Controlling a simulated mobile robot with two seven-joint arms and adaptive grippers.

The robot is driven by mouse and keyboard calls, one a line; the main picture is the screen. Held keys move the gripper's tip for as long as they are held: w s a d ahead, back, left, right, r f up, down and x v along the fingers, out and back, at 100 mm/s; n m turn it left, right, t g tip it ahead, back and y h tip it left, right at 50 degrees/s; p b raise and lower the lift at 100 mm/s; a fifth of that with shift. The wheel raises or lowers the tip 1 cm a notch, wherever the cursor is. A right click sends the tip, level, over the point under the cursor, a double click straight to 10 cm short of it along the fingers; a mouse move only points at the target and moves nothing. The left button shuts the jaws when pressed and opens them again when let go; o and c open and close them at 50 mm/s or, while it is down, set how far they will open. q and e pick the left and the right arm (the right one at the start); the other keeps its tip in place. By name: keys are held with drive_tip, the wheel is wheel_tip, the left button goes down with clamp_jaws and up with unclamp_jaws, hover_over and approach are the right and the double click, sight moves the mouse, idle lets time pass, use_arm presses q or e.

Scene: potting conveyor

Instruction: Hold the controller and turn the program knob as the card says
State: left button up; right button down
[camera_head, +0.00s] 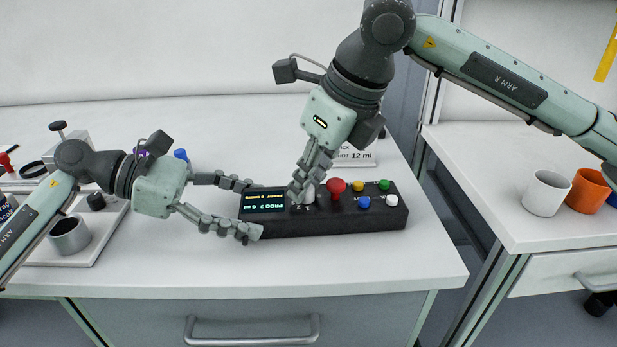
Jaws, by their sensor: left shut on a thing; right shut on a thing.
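The controller (345,222) is a long black box lying on the white bench. Its small display (263,201) at the left end shows lit text, which appears upside down. A red knob or button (336,186) and several coloured buttons sit on its top. My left gripper (256,210) is shut on the controller's left end, one finger at the back and one at the front. My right gripper (303,194) comes down from above and is shut on the pale program knob (308,193), beside the display. The card (358,156) stands behind, partly hidden; "12 ml" is readable.
A white tray (85,252) with a metal cup (69,235) is at the left. A white cup (546,193) and an orange cup (587,190) stand on the right counter, past a gap. The bench front is clear.

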drive_tip(key=shift+m, duration=0.6)
drive_tip(key=shift+m+h, duration=0.3)
drive_tip(key=c, duration=1.3)
unclamp_jaws()
drive_tip(key=shift+c, duration=0.2)
drive_tip(key=v, duration=1.2)
drive_tip(key=shift+s, duration=0.2)
use_arm(q)
drive_tip(key=o, duration=1)
drive_tip(key=shift+o, duration=0.2)
